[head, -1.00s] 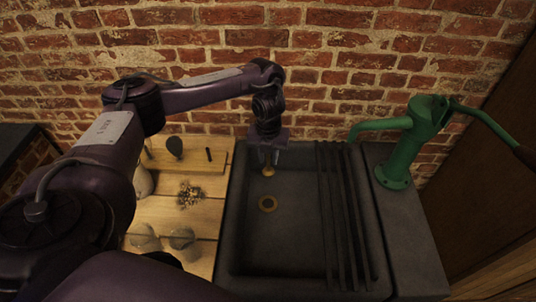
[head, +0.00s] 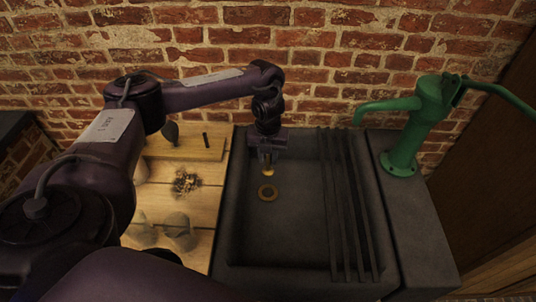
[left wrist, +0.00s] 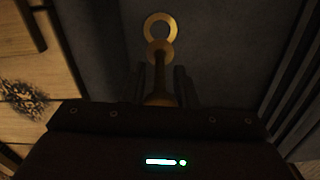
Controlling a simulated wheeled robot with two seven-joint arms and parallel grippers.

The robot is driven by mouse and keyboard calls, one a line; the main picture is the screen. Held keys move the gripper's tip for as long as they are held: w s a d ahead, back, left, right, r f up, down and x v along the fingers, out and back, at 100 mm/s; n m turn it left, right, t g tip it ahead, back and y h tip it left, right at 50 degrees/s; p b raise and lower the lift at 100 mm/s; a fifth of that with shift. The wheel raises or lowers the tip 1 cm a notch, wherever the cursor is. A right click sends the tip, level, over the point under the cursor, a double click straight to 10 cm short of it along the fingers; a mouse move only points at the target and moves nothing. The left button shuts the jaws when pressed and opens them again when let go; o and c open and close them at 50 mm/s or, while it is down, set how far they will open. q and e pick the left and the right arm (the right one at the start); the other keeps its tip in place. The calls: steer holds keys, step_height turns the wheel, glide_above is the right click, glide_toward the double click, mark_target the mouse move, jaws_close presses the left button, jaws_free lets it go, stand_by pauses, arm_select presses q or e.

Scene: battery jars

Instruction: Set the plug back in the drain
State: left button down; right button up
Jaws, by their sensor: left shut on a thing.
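My left gripper (head: 267,161) hangs over the far part of the dark stone sink (head: 300,225), pointing down. It is shut on the brass plug (head: 268,172), gripping it by its stem. In the left wrist view the plug (left wrist: 159,50) shows its round end beyond the fingers. The brass drain ring (head: 267,200) lies in the sink floor, just nearer to me than the plug in the head view. In the left wrist view the drain ring (left wrist: 147,27) sits just past the plug, partly overlapped by it. The plug appears above the floor, apart from the ring. My right gripper is out of view.
Dark bars (head: 345,215) cross the sink's right side. A green hand pump (head: 405,150) stands on the right ledge, its spout toward the sink. A wooden counter (head: 205,205) with glass jars (head: 179,228) and a dark clump (head: 185,182) is at left. A brick wall is behind.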

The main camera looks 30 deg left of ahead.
mark_target(268, 170)
arm_select(q)
steer(key=shift+f+b, duration=0.95)
steer(key=shift+f, duration=0.35)
steer(key=shift+f+b, duration=1.4)
steer(key=shift+f, duration=0.3)
steer(key=shift+f+b, duration=1.6)
steer(key=shift+f, duration=0.35)
steer(key=shift+f+b, duration=0.45)
steer(key=shift+f, duration=0.25)
steer(key=c, duration=1.1)
jaws_free()
steer(key=shift+o, duration=0.2)
